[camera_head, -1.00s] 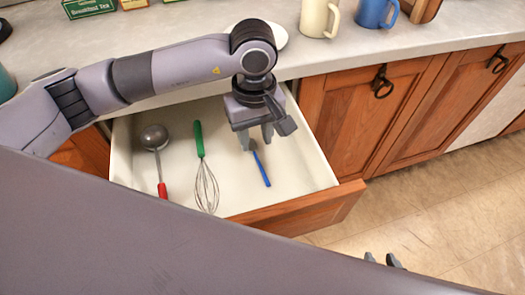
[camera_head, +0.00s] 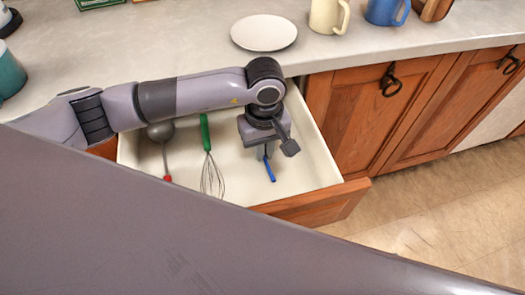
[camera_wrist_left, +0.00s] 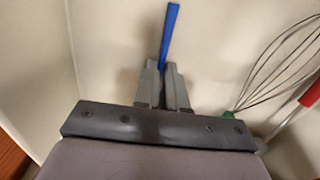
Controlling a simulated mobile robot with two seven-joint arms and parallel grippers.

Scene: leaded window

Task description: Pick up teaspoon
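The teaspoon (camera_head: 270,171) has a blue handle and lies in the open drawer, to the right of the whisk. My left gripper (camera_head: 264,155) is down inside the drawer over the spoon. In the left wrist view its two fingers (camera_wrist_left: 162,67) are close together with the blue handle (camera_wrist_left: 171,30) between them, so it appears shut on the spoon. The spoon's bowl end is hidden by the gripper. I cannot tell if the spoon still touches the drawer floor. My right gripper is not in view.
A whisk (camera_head: 207,155) with a green handle and a ladle (camera_head: 165,150) with a red handle lie in the drawer (camera_head: 315,170). A white plate (camera_head: 264,33), a cream mug (camera_head: 325,15) and a blue mug (camera_head: 383,12) stand on the counter above.

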